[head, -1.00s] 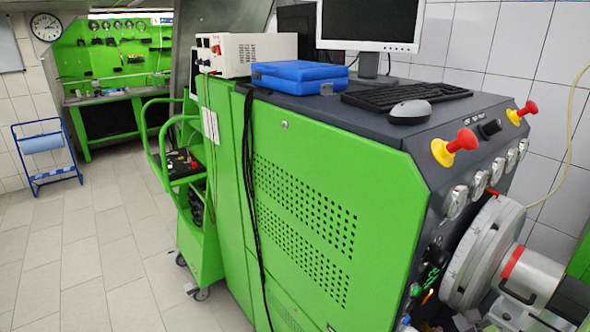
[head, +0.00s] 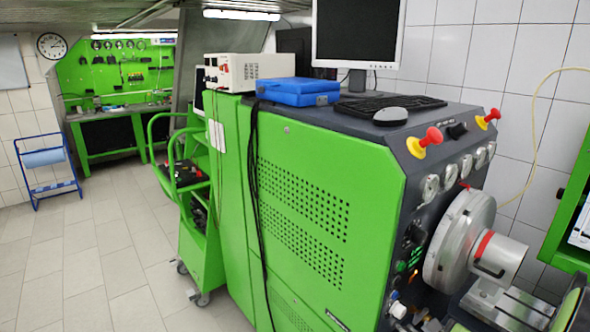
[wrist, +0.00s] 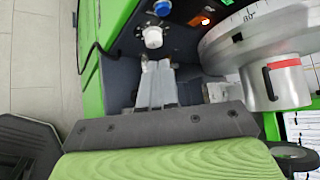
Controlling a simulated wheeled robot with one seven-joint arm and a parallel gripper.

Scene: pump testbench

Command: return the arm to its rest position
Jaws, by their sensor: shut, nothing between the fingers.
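My gripper (wrist: 158,72) shows in the wrist view, with its two pale grey fingers together and nothing between them. A dark bolted plate and a ribbed green part lie behind the fingers, at the bottom of that view. The fingers point toward the dark control face of the green test bench (head: 330,180), near a white knob (wrist: 152,37). I cannot tell whether they touch anything. My gripper cannot be made out in the head view.
The bench's grey round drum (head: 462,240), also in the wrist view (wrist: 262,35), stands right of the fingers. A monitor (head: 358,35), blue case (head: 298,92) and keyboard (head: 390,105) sit on the bench. A green cart (head: 205,250) stands left. Tiled floor (head: 90,260) is clear.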

